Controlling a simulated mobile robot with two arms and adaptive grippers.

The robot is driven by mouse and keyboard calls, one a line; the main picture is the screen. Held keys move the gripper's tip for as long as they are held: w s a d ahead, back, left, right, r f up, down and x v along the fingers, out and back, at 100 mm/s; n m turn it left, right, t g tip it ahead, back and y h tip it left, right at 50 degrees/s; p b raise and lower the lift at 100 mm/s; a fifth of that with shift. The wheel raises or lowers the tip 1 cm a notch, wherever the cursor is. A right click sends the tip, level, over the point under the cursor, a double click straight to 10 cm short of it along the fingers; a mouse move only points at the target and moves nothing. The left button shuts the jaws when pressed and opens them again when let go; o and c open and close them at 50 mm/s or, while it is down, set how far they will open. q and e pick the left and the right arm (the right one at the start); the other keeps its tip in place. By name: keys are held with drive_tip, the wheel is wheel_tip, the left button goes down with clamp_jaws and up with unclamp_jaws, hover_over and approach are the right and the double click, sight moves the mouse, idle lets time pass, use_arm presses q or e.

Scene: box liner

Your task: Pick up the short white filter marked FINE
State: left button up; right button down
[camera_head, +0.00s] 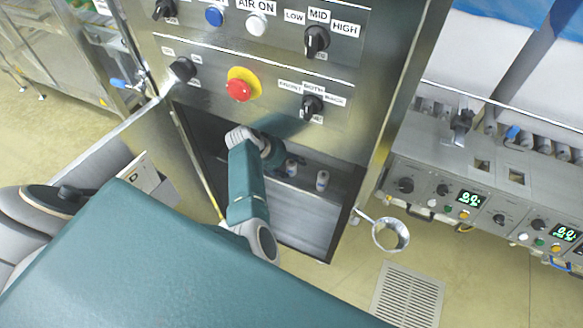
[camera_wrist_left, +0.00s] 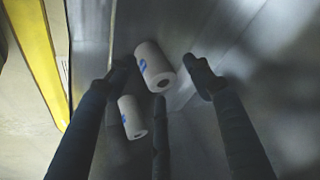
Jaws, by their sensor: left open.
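Two white cylindrical filters with blue labels lie on the metal surface in the left wrist view: a larger-looking one (camera_wrist_left: 154,64) at upper centre and a smaller-looking one (camera_wrist_left: 132,118) below it to the left. The label words are too small to read, so I cannot tell which is FINE.
The control panel (camera_head: 270,62), with knobs and a red emergency button (camera_head: 239,90), sits above the opening. Metal walls bound the opening. A metal ring (camera_head: 390,235) sticks out at lower right. Another machine with dials (camera_head: 480,200) stands at the right.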

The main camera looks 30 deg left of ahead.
use_arm(q)
drive_tip(key=c, duration=1.1)
drive_tip(key=shift+o, duration=0.2)
drive_tip(key=shift+r, duration=0.1)
